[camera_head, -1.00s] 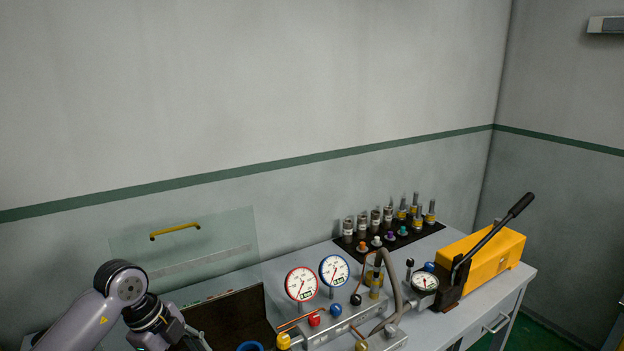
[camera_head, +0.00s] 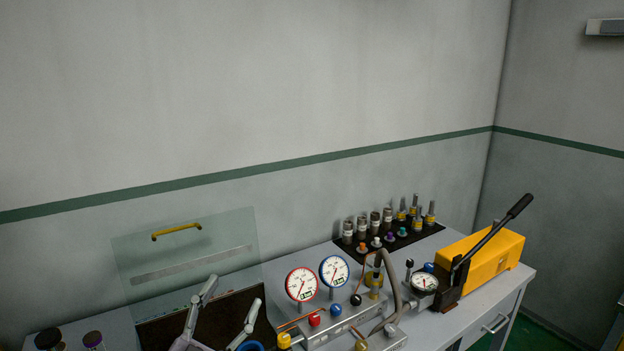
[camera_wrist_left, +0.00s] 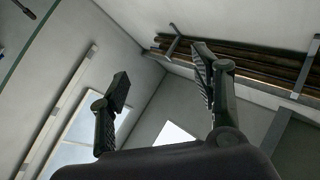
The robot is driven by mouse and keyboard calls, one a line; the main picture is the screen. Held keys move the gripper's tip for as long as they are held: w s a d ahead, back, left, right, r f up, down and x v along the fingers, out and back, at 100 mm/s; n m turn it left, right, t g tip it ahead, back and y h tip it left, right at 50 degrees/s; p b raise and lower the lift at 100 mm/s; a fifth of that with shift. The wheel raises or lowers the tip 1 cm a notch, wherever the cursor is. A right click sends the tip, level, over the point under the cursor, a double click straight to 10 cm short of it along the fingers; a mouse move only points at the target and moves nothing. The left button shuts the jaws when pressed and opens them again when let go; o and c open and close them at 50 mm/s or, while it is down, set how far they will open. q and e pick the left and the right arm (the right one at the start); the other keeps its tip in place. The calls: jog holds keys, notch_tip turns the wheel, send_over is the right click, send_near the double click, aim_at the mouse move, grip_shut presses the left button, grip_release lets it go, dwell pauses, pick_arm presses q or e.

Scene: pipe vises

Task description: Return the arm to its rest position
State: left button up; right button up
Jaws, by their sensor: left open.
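My left gripper (camera_head: 222,318) shows at the bottom of the head view, its two fingers spread and pointing up, in front of a dark open case (camera_head: 205,318). Nothing is between the fingers. In the left wrist view the left gripper (camera_wrist_left: 160,85) is also open and empty, with walls, a window and a rack of long pipes (camera_wrist_left: 240,62) far beyond it. The left arm's links are below the head view's edge. My right gripper is in neither view.
A grey bench (camera_head: 485,300) carries a red gauge (camera_head: 301,284), a blue gauge (camera_head: 334,270), a manifold with coloured knobs, and a yellow pump (camera_head: 490,258) with a black lever. Fittings stand on a black mat (camera_head: 345,250). A clear panel (camera_head: 190,245) stands behind the case.

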pick_arm(q)
jog(key=s+a+f+n+g+y, duration=0.3)
jog(key=a+f+n+g+y, duration=0.15)
jog(key=f, duration=0.35)
jog(key=s+a+f+n+g+y, duration=0.35)
jog(key=a+f+y, duration=0.2)
jog(key=f, duration=0.35)
jog(key=s+d+f+m+g+h, duration=0.1)
jog(key=s+d+f+g, duration=0.1)
jog(key=s+f+g, duration=0.6)
jog(key=s+d+f+g+h, duration=0.1)
jog(key=s+f, duration=0.5)
jog(key=s, duration=0.7)
notch_tip(320, 180, down, 30)
jog(key=s+g+b, duration=0.1)
jog(key=g+b, duration=0.1)
jog(key=b, duration=0.4)
jog(key=s+a+f+b, duration=0.1)
jog(key=s+f+b, duration=0.1)
jog(key=s+f, duration=0.6)
jog(key=s+a+f+b, duration=0.1)
jog(key=s+f+b, duration=0.1)
jog(key=s+f, duration=0.7)
notch_tip(320, 180, down, 4)
jog(key=shift+a+f+m+g, duration=0.2)
jog(key=shift+a+m+g, duration=0.1)
jog(key=shift+a+g, duration=0.1)
